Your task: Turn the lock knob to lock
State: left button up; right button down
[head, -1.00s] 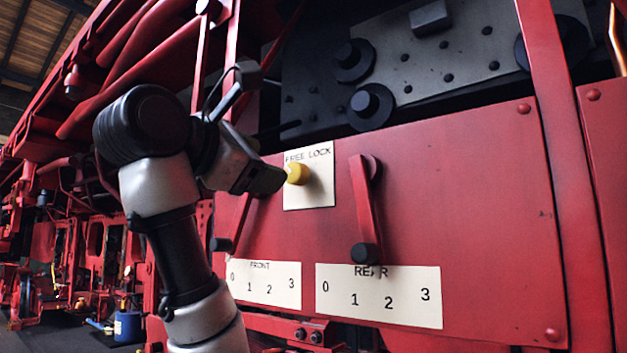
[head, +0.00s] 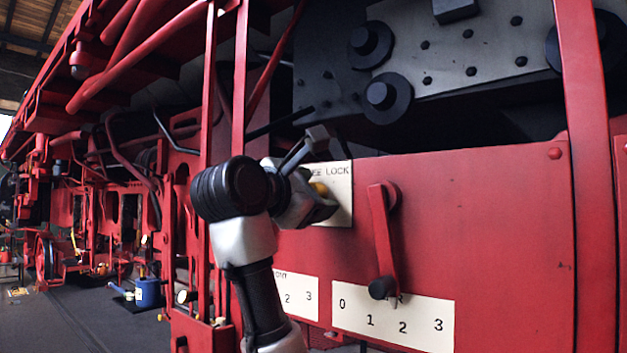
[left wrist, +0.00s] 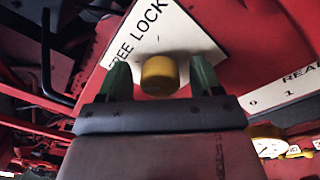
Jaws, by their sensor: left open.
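The yellow lock knob (head: 319,188) sits on a cream plate (head: 341,196) lettered FREE LOCK on the red panel. My left gripper (head: 326,204) is in front of the plate and partly hides the knob and the word FREE. In the left wrist view the knob (left wrist: 159,75) stands between the two green fingertips of my open left gripper (left wrist: 160,80), with small gaps on both sides. The plate (left wrist: 170,30) lies behind it. I cannot tell which way the knob is turned. My right gripper is not in view.
A red lever with a black grip (head: 383,240) hangs right of the plate, over the REAR scale plate (head: 392,318). The FRONT scale plate (head: 303,296) is partly behind my left arm. A red upright (head: 588,170) stands at the right.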

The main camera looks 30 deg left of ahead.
pick_arm(q)
jog(key=shift+w, duration=0.2)
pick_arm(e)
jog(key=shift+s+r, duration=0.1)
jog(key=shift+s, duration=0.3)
pick_arm(q)
jog(key=shift+s, duration=0.1)
jog(key=c, duration=0.9)
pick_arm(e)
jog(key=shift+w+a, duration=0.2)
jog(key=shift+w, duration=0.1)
